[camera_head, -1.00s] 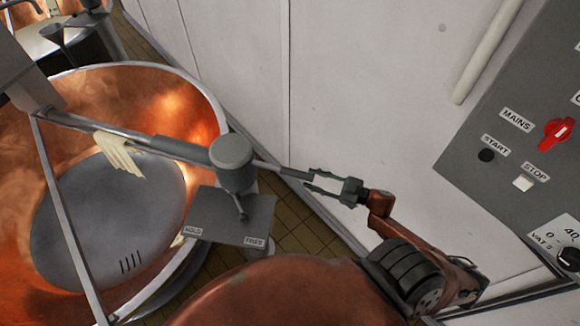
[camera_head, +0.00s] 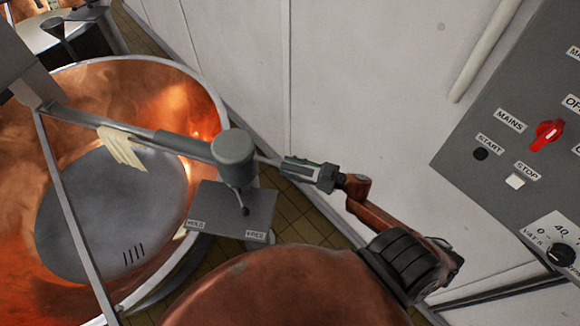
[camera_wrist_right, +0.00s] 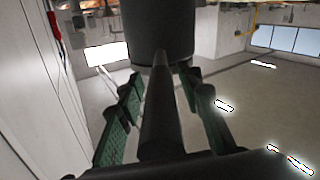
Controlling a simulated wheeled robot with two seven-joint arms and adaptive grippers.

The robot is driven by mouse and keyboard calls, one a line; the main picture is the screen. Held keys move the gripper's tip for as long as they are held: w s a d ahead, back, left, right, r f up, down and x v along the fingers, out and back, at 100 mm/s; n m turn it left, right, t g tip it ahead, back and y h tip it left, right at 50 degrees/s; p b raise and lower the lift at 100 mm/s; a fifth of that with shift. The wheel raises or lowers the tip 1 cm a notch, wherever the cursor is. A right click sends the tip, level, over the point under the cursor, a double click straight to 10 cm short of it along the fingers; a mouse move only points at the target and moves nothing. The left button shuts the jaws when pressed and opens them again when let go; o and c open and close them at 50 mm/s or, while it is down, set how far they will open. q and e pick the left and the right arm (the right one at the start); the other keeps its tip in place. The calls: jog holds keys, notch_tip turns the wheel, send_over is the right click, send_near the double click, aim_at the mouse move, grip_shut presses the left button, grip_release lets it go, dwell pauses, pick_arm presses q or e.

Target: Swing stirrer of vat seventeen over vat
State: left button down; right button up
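A copper vat (camera_head: 205,100) with a pale metal rim stands at left in the head view. The stirrer's grey beam (camera_head: 183,145) reaches over it from the grey pivot hub (camera_head: 233,147), which also shows as a dark cylinder in the wrist view (camera_wrist_right: 158,28). My left gripper is not in view.
A plate (camera_head: 225,212) marked HOLD and, it seems, FREE, with a small lever (camera_head: 241,200), sits below the hub. A pale cloth (camera_head: 122,150) hangs on the beam. A white wall (camera_head: 340,90) and grey control panel (camera_head: 500,110) stand at right.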

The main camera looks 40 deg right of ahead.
grip_shut()
dwell(0.6)
